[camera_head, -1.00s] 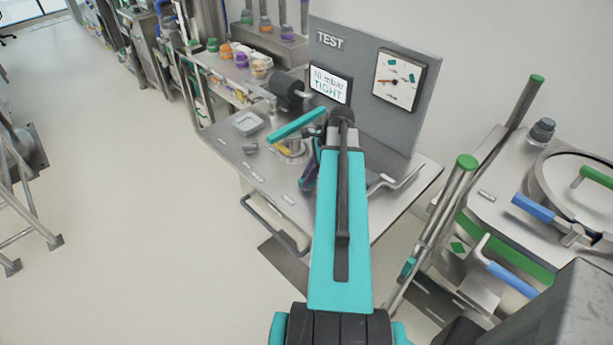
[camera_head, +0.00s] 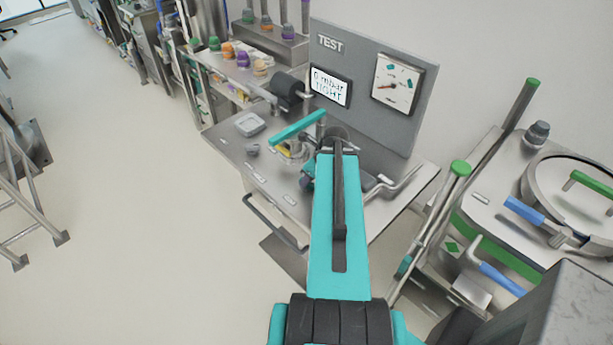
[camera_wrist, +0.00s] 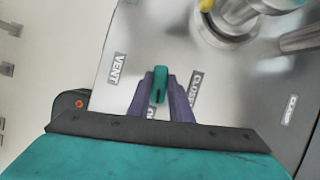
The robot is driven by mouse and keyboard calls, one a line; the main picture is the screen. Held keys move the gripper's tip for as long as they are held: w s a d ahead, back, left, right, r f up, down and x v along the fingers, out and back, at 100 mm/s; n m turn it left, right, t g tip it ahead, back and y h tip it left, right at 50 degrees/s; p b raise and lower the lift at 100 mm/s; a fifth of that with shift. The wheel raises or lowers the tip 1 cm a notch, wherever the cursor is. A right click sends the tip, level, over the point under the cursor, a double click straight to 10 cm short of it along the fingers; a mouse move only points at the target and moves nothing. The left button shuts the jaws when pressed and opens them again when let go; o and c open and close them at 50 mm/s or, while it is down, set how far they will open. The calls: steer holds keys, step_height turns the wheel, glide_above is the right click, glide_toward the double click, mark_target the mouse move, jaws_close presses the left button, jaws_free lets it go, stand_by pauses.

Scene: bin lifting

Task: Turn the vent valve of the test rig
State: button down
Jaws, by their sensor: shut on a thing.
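The test rig (camera_head: 345,125) has a grey back panel marked TEST. Its screen (camera_head: 330,86) reads what looks like "0 mbar TIGHT", and a round dial (camera_head: 397,83) sits to the right. In the wrist view, my gripper (camera_wrist: 160,80) has its purple fingers shut on a small teal handle (camera_wrist: 159,90), the vent valve's by its place. A VENT label (camera_wrist: 117,68) is left of it, and a CLOSED label (camera_wrist: 195,90) is right of it, partly covered. In the head view my arm hides most of the valve and fingers.
A larger teal lever (camera_head: 298,127) stands on the bench just left of my arm. A steel vessel (camera_head: 575,195) with blue and green handles stands on the right. The floor at left is mostly open.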

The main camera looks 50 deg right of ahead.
steer(key=shift+d, duration=0.1)
stand_by(0.4)
steer(key=c, duration=1.6)
jaws_free()
steer(key=shift+s+r, duration=0.1)
